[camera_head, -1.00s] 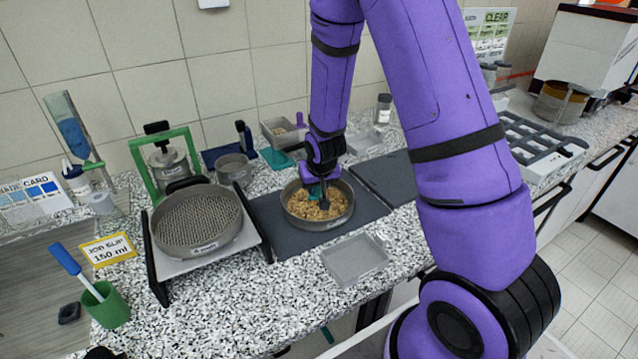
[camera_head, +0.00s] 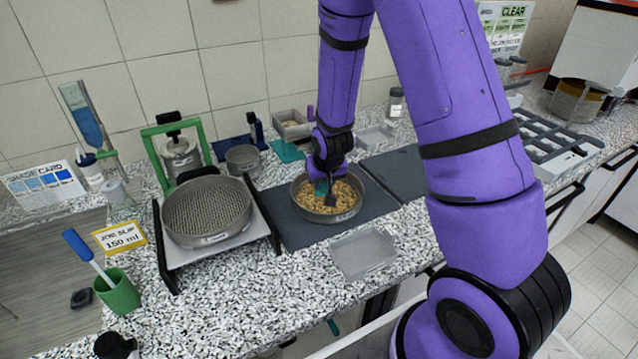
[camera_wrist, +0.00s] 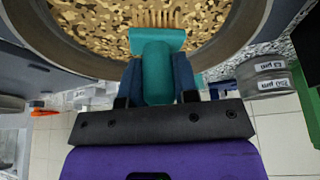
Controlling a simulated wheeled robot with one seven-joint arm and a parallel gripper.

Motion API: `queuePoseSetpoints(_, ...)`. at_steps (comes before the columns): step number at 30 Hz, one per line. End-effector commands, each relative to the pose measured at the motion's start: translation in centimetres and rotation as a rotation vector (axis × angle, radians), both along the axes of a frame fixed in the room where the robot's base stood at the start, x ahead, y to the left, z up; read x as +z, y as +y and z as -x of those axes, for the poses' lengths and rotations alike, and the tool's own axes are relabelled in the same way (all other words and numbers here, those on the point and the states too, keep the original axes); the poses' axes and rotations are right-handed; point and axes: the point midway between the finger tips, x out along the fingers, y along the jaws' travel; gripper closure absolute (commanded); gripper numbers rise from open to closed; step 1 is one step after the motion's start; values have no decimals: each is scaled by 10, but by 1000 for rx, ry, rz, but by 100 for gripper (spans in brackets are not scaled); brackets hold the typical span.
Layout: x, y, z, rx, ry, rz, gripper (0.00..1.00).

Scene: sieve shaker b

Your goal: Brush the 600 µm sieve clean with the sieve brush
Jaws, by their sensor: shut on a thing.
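My gripper (camera_head: 328,189) is shut on the teal sieve brush (camera_wrist: 157,70), whose handle sits between the two fingers in the wrist view. The brush's pale bristles point into a round metal sieve (camera_head: 340,219), over or against the tan grains (camera_wrist: 95,25) inside. I cannot tell whether the bristles touch the mesh. This sieve sits on a dark grey mat (camera_head: 290,228) on the counter. Its label is too small to read, so I cannot confirm that it is the 600 µm one. The grains cover most of its floor.
A larger coarse-mesh sieve (camera_head: 207,215) stands on a black-sided stand to the left. A clear shallow tray (camera_head: 364,254) lies just in front of the mat. A green cup (camera_head: 118,292) holds a blue-handled brush. A second dark mat (camera_head: 398,172) to the right is bare.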

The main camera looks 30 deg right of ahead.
Motion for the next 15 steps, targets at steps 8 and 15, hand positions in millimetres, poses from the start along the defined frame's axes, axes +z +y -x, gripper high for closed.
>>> queuePoseSetpoints(8, -1, -13, -4, -1, 1, 0, 96)
queuePoseSetpoints(15, -1, -26, -8, -4, 2, 0, 96)
